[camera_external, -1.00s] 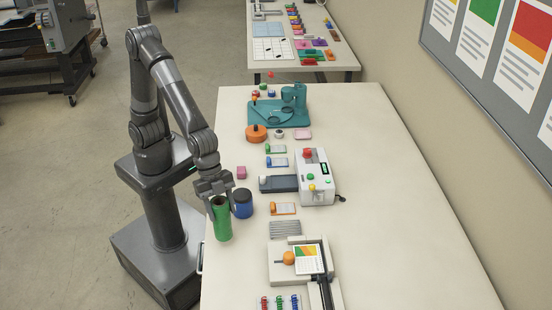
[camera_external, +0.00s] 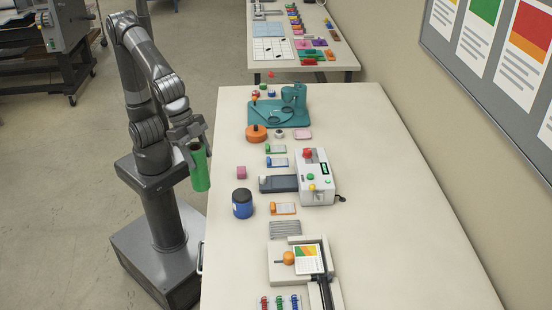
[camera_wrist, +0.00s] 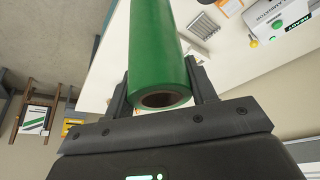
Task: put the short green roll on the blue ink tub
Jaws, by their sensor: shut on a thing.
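The short green roll (camera_external: 200,168) is held upright, slightly tilted, in my gripper (camera_external: 190,143). It hangs in the air at the table's left edge in the external view. In the wrist view the green roll (camera_wrist: 158,50) fills the space between the two fingers of my gripper (camera_wrist: 162,92), and its hollow brown core end faces the camera. The blue ink tub (camera_external: 242,205) has a dark lid and stands upright on the table, below and to the right of the roll and apart from it. The top of the lid is bare.
A teal board (camera_external: 276,118) lies farther back. The table (camera_external: 400,240) is clear on the right.

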